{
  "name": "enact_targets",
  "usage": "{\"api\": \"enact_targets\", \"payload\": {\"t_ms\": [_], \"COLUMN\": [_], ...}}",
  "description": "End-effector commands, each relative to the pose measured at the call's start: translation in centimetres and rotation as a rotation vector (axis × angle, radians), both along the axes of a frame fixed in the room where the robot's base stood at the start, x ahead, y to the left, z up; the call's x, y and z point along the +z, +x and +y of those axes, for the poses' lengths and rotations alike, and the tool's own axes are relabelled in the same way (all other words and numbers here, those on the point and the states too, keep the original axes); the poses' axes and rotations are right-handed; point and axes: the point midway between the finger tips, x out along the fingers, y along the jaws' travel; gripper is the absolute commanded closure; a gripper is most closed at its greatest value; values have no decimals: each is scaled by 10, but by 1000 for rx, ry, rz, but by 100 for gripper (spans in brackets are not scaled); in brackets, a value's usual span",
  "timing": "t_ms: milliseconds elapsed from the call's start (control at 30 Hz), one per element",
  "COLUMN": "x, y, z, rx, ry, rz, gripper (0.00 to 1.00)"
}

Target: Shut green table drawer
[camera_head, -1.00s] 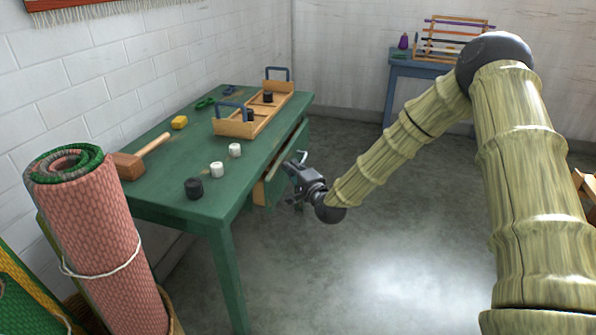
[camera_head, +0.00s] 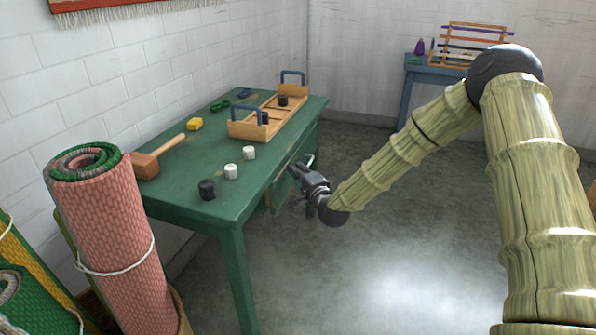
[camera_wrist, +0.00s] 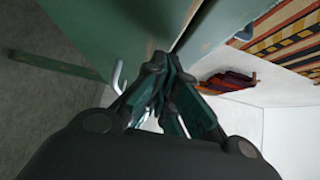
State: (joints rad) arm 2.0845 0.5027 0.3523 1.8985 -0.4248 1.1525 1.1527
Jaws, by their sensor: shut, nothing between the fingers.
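The green table (camera_head: 215,190) stands along the white brick wall. Its drawer front (camera_head: 278,195) shows under the right edge of the tabletop, partly hidden by my gripper. The drawer looks nearly flush; I cannot tell if a small gap is left. A pale metal handle (camera_head: 310,159) sticks out just beyond my gripper. In the wrist view the green front (camera_wrist: 105,30) and the curved handle (camera_wrist: 118,76) are left of the fingers. My gripper (camera_head: 293,170) is shut and empty, its fingertips (camera_wrist: 160,62) at or against the front, close under the tabletop edge.
On the tabletop are a wooden caddy (camera_head: 250,128) with blue handles, a mallet (camera_head: 146,165), a yellow block (camera_head: 195,124), a black spool (camera_head: 207,189) and white spools (camera_head: 231,172). A rolled pink rug (camera_head: 110,235) stands front left. The floor (camera_head: 370,230) to the right is clear.

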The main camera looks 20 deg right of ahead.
Motion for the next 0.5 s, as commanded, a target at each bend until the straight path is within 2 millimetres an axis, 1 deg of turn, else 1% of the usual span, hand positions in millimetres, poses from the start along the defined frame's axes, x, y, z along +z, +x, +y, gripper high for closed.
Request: {"api": "enact_targets", "payload": {"t_ms": [167,333,400,500], "x": [0,1,1,1], "y": [-5,-14,-29,-47], "z": [-10,-30,-30,-30], "rx": [2,5,8,11], "ry": [1,3,4,3], "rz": [0,1,3,2], "gripper": [100,100,100,100]}}
